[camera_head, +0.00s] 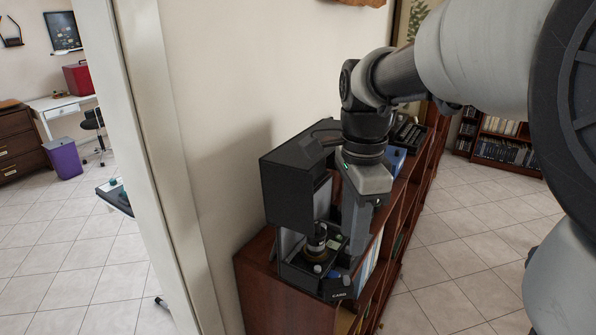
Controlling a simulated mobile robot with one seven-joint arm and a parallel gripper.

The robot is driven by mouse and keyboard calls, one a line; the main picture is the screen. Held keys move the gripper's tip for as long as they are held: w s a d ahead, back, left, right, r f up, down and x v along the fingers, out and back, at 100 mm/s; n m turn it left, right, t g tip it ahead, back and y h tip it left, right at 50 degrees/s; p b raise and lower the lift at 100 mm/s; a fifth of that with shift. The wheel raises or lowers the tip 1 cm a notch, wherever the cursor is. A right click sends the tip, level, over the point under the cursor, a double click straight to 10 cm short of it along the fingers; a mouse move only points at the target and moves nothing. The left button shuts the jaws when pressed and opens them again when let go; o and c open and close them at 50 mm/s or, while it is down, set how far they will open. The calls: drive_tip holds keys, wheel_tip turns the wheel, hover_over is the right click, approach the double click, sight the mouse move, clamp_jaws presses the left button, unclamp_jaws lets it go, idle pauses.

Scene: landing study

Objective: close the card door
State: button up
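A tall black machine (290,190) stands on a brown wooden shelf unit against the wall. Its front has an open bay with a round dark and brass-coloured part (316,243) over a black base (325,285) with small pale lettering. I cannot pick out a card door for certain. My gripper (350,258) points down close to the right front of the machine and overlaps it in the picture. I cannot tell whether it touches the machine. The gap between its fingertips is not clear, and nothing held can be made out. My gripper and wrist hide part of the machine's right side.
The shelf unit's top (258,262) is narrow, with a blue item (396,160) and dark items behind my wrist. A white door frame (160,150) stands at left. The tiled floor (460,250) at right is clear, with bookshelves (500,140) farther back.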

sight(347, 278)
wheel_tip(347, 278, down, 11)
drive_tip(key=shift+r, duration=0.2)
clamp_jaws()
